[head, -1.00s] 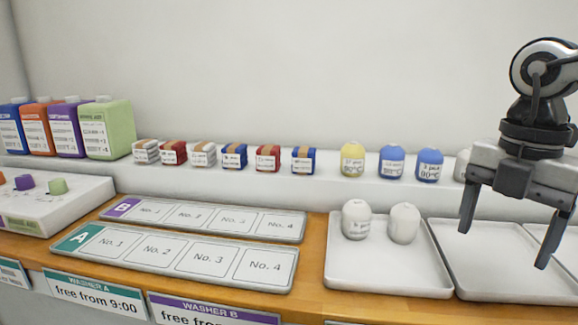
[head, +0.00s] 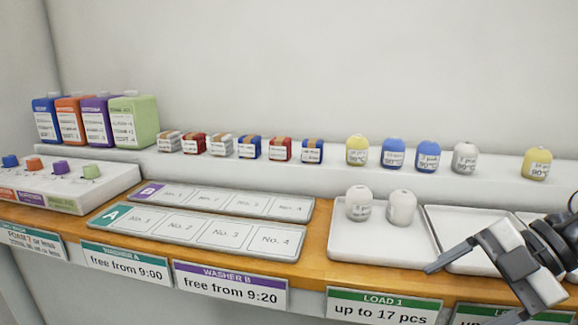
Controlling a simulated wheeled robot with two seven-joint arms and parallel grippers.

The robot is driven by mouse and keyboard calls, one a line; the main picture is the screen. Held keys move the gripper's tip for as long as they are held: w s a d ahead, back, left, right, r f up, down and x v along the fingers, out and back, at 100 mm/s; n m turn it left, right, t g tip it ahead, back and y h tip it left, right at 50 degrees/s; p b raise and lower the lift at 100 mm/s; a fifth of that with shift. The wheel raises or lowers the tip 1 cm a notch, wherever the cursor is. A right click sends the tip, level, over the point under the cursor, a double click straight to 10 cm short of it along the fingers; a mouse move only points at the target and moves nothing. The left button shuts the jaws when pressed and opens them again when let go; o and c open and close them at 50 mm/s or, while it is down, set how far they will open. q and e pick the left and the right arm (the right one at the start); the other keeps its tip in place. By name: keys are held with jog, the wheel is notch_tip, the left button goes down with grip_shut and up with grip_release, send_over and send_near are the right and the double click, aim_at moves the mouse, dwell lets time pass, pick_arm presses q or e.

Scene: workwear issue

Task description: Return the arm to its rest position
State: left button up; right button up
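My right gripper (head: 466,294) is at the lower right of the head view, with its arm coming in from the right edge. Its two fingers are spread apart and point down-left, with nothing between them. It shows in front of the second white tray (head: 446,222) and the counter's front edge, covering part of both. My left gripper is not in view.
Two white rounded containers, a left one (head: 358,204) and a right one (head: 402,207), stand in the left tray (head: 345,246). The back ledge holds bottles, small boxes and coloured containers. Slot boards A (head: 112,216) and B (head: 150,189) are empty.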

jog(key=a+f+m+t, duration=0.4)
jog(key=f+m+t, duration=0.8)
jog(key=f+m, duration=0.1)
pick_arm(q)
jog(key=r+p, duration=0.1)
jog(key=p, duration=0.1)
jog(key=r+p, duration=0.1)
jog(key=p, duration=0.2)
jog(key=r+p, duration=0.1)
jog(key=p, duration=0.1)
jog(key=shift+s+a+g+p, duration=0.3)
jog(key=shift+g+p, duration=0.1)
pick_arm(e)
jog(key=s+a+f+m+g+h, duration=0.3)
jog(key=s+a+f+m+h, duration=0.3)
jog(key=s+a+m, duration=0.2)
jog(key=shift+s+a+f+g, duration=0.2)
jog(key=shift+a+f+g, duration=0.1)
jog(key=shift+a+f, duration=0.1)
